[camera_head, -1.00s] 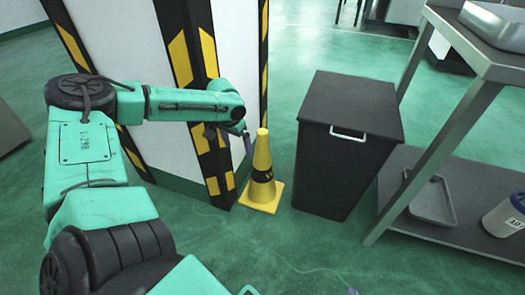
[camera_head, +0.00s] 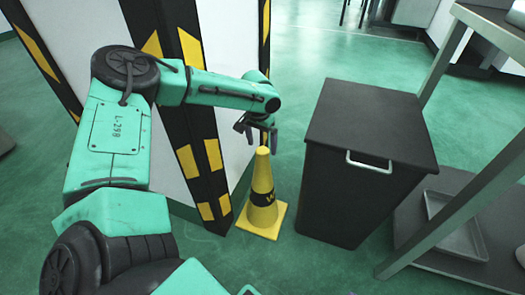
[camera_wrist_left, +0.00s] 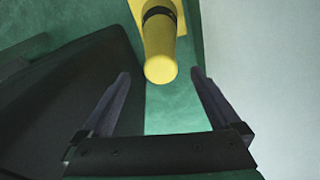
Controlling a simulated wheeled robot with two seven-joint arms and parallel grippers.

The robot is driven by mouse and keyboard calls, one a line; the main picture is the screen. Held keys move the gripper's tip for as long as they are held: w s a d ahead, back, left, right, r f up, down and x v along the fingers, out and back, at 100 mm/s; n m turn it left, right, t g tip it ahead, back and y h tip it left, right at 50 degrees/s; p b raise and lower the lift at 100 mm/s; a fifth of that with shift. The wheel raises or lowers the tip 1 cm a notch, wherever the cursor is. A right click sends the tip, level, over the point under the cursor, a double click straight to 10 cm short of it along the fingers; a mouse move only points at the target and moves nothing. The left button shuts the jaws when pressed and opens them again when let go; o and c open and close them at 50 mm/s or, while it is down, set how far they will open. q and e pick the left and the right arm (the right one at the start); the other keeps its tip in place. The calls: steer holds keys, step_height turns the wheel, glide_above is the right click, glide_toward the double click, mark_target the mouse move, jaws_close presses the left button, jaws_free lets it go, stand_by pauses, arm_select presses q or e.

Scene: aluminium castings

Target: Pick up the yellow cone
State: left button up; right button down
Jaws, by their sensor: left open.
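The yellow cone (camera_head: 263,190) with a dark band stands upright on its square base on the green floor, between the striped pillar and the dark bin. My left gripper (camera_head: 258,139) is open just above the cone's tip, fingers pointing down. In the left wrist view the cone (camera_wrist_left: 158,52) shows with its rounded tip between and slightly beyond the two open fingers (camera_wrist_left: 160,82). The fingers do not grip it. My right gripper is not in view.
A dark bin (camera_head: 358,200) with a light handle stands close to the right of the cone. The striped pillar (camera_head: 205,165) stands close on the left. A metal shelf (camera_head: 440,235) with a tray is at the right. Open floor (camera_head: 300,60) lies behind.

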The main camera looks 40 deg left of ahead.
mark_target(262, 151)
arm_select(q)
step_height(262, 151, down, 3)
steer(key=shift+b, duration=0.8)
steer(key=f, duration=0.1)
steer(key=f+b, duration=0.1)
steer(key=shift+w+a+f, duration=0.1)
steer(key=shift+w+f, duration=0.2)
steer(key=shift+f, duration=0.05)
steer(key=shift+r, duration=0.1)
steer(key=shift+c, duration=0.4)
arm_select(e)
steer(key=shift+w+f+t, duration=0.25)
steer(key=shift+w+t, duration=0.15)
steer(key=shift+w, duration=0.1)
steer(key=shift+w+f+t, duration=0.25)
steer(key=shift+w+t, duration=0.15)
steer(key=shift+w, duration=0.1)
arm_select(q)
jaws_close()
